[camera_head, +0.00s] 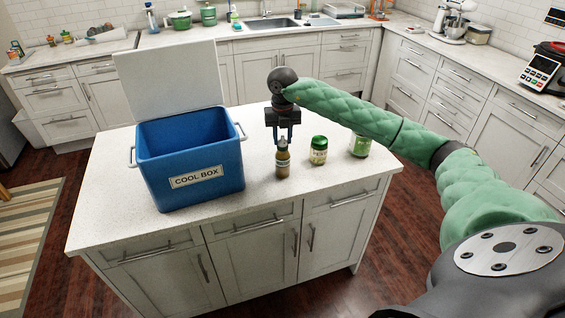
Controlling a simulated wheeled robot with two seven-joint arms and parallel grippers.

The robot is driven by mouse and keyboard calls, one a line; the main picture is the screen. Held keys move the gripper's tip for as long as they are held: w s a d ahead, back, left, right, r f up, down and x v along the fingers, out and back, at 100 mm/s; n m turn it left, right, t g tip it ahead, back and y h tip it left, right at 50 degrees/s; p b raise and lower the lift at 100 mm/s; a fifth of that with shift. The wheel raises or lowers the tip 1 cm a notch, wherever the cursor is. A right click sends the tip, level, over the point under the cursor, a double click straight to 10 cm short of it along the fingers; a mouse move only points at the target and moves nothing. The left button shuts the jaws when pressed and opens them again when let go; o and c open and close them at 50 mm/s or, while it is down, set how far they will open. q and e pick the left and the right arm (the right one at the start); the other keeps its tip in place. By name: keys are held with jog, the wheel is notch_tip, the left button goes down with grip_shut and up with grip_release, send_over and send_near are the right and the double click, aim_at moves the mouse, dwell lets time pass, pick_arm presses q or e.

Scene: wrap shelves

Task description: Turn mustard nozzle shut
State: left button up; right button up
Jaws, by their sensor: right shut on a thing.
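The mustard bottle (283,164) stands upright on the white-topped island, with a brownish-yellow body, a light label and a narrow nozzle on top. My right gripper (283,139) comes down from above and is shut on the nozzle at the top of the bottle. The fingers hide part of the nozzle, so I cannot tell how far it is turned. My left gripper is not in view.
A green-lidded jar (319,150) and a green can (361,145) stand to the right of the mustard. A blue cool box (192,160) with its lid raised stands to the left. The island's front counter (250,208) is clear.

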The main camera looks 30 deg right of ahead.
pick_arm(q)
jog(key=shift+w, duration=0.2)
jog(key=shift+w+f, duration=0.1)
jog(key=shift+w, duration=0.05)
pick_arm(e)
jog(key=shift+m, duration=1.2)
jog(key=o, duration=0.6)
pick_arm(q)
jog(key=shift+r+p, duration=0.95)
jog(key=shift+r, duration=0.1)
pick_arm(e)
jog(key=shift+r, duration=3.5)
